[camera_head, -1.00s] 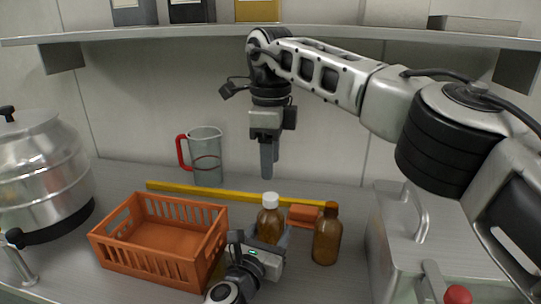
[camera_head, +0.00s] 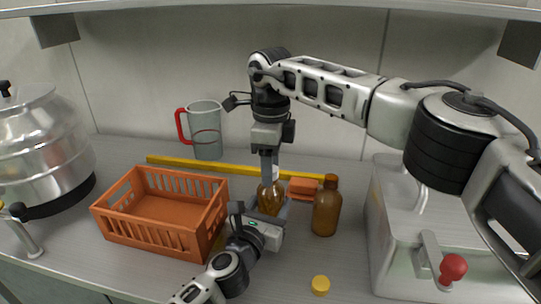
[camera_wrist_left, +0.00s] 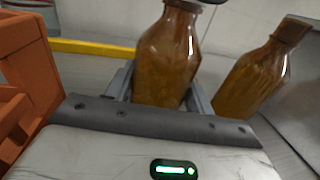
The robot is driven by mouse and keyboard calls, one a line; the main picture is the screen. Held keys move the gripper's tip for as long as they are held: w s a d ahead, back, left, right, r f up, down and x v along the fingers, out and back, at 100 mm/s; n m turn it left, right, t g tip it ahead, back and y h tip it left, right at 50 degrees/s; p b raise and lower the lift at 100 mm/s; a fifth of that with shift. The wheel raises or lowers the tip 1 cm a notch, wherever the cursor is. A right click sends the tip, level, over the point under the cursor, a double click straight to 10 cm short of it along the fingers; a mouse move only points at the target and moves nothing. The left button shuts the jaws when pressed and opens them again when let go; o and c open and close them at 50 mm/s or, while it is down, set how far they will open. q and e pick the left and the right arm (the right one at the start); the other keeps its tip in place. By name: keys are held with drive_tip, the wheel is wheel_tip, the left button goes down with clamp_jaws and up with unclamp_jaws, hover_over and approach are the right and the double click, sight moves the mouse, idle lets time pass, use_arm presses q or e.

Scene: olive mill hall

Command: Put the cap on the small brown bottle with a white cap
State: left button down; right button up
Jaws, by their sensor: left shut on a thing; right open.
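The small brown bottle (camera_head: 268,198) stands upright on the table, with its white cap (camera_head: 276,173) on top, partly hidden by my right gripper. My left gripper (camera_head: 272,214) is shut around the bottle's body; the left wrist view shows the bottle (camera_wrist_left: 166,62) between its two fingers. My right gripper (camera_head: 267,172) points straight down, open, with its fingertips at the cap. I cannot tell whether they touch it. How the cap sits on the neck is hidden.
A second brown bottle (camera_head: 326,210) with a brown top stands close on the right. An orange crate (camera_head: 150,232) is on the left, an orange block (camera_head: 302,187) and yellow bar (camera_head: 225,168) behind. A yellow cap (camera_head: 320,285) lies in front. A metal box (camera_head: 395,240) stands right.

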drive_tip(key=c, duration=1)
drive_tip(key=shift+m, duration=0.9)
drive_tip(key=o, duration=1.1)
drive_tip(key=shift+o, duration=0.2)
wheel_tip(320, 180, up, 12)
use_arm(q)
drive_tip(key=shift+c, duration=2.4)
unclamp_jaws()
